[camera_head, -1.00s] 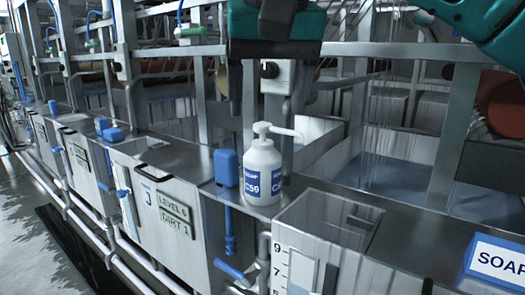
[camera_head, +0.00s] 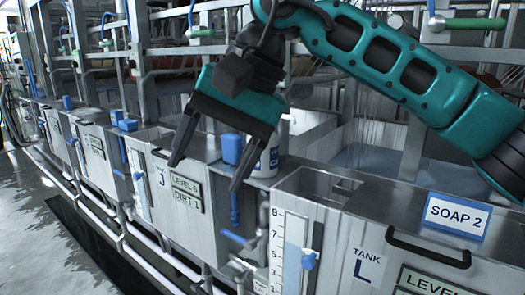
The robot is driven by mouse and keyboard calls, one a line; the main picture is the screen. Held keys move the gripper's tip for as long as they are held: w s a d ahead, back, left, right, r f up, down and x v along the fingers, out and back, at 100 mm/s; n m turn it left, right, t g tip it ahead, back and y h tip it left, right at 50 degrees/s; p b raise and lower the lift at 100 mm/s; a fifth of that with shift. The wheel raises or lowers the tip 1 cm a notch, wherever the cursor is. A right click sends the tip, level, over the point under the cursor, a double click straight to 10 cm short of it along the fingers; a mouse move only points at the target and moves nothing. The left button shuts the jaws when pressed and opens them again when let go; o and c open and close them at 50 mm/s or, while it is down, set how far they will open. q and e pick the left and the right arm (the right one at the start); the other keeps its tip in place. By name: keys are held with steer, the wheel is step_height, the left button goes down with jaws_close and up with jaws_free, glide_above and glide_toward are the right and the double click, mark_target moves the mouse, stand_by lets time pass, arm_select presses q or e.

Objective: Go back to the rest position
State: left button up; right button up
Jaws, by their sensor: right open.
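My right gripper (camera_head: 207,172) is open and empty. It hangs in front of the tank row, with its two dark fingers pointing down and apart. Its teal arm comes in from the right side of the view. A white bottle with a blue label (camera_head: 264,162) stands on the metal ledge, mostly hidden behind the gripper; its pump top is covered. My left gripper does not show.
Tank J (camera_head: 160,180) and tank L (camera_head: 368,262) have handles and level plates along the front. Wet floor (camera_head: 40,215) is open at left.

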steer(key=s+a+f+m+g+y, duration=0.2)
steer(key=s+a+m+g+y, duration=0.4)
steer(key=y, duration=0.4)
steer(key=w+d+f+m+t+y+p, duration=0.1)
steer(key=w+d+f+m+t+y, duration=0.3)
steer(key=m+t, duration=1)
steer(key=w+d+f+m+t+y, duration=0.1)
steer(key=w+d+f+m+t, duration=0.5)
steer(key=m, duration=1.6)
steer(key=d+f+m+t+h, duration=0.5)
steer(key=d+f+m+h, duration=0.55)
steer(key=m, duration=0.45)
steer(key=s+d+f+m+g+h, duration=0.2)
steer(key=s+d+f+m, duration=0.1)
steer(key=f, duration=0.5)
steer(key=s+d+f+m+g+h, duration=0.3)
steer(key=s+f+m, duration=0.2)
steer(key=s+f, duration=0.2)
steer(key=s+d+f+m+g+h+p, duration=0.1)
steer(key=s+d+f+m+g+h, duration=0.1)
steer(key=f, duration=0.6)
steer(key=s+d+m+g, duration=0.1)
steer(key=s+m, duration=0.1)
steer(key=s, duration=0.1)
steer(key=shift+s+d+f+m+h, duration=0.25)
steer(key=shift+s+f+m+h, duration=0.05)
steer(key=shift+f+m+h, duration=0.1)
